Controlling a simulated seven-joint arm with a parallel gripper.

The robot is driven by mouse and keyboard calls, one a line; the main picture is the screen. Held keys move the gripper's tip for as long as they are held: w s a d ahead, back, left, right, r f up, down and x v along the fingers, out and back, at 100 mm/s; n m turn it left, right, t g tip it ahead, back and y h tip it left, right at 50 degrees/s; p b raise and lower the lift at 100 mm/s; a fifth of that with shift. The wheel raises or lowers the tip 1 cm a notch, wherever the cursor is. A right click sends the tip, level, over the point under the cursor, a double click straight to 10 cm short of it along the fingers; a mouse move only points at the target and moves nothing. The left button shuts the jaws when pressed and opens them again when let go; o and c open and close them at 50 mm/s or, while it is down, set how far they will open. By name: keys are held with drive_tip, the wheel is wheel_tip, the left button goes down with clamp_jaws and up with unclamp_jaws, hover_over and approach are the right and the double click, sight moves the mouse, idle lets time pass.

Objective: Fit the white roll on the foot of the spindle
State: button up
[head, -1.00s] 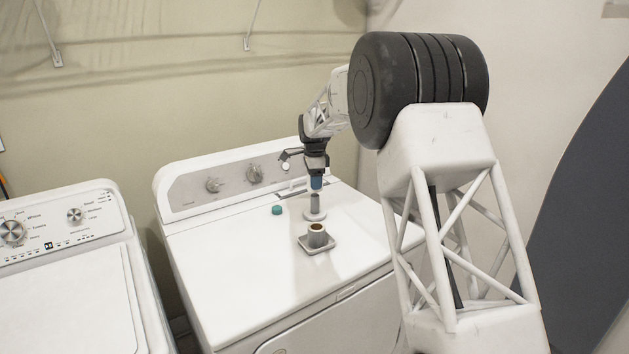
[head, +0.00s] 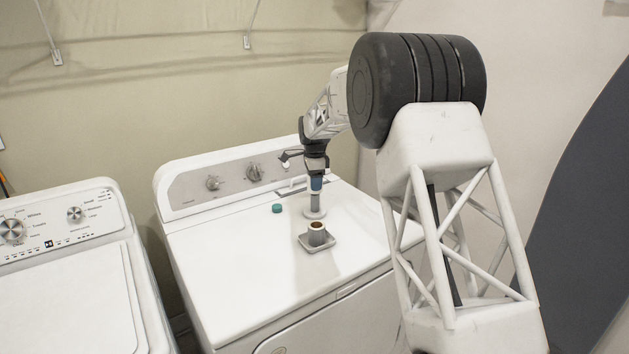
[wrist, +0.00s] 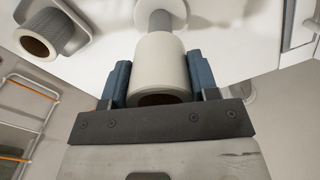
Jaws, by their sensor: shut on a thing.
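My gripper (head: 316,186) points down over the dryer top, with blue fingers. In the wrist view the gripper (wrist: 160,82) is shut on the white roll (wrist: 158,55), one finger on each side, and the roll's dark open end faces the camera. A grey spindle (head: 315,203) stands upright on a round foot (head: 315,214) right below the gripper. In the wrist view the spindle (wrist: 155,20) shows beyond the roll's far end, roughly in line with it. I cannot tell whether the roll is around the spindle's top or just above it. In the head view the fingers mostly hide the roll.
A grey roll with a brown core (head: 317,235) stands on a square base (head: 319,246) just in front of the spindle. A small teal cap (head: 278,208) lies to the left. The dryer's control panel (head: 232,180) rises behind. The dryer top's front left is clear.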

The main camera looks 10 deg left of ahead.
sight(315, 198)
drive_tip(key=shift+f, duration=3.7)
idle(2.1)
drive_tip(key=o, duration=1.3)
drive_tip(key=shift+r, duration=0.15)
drive_tip(key=shift+r, duration=3.3)
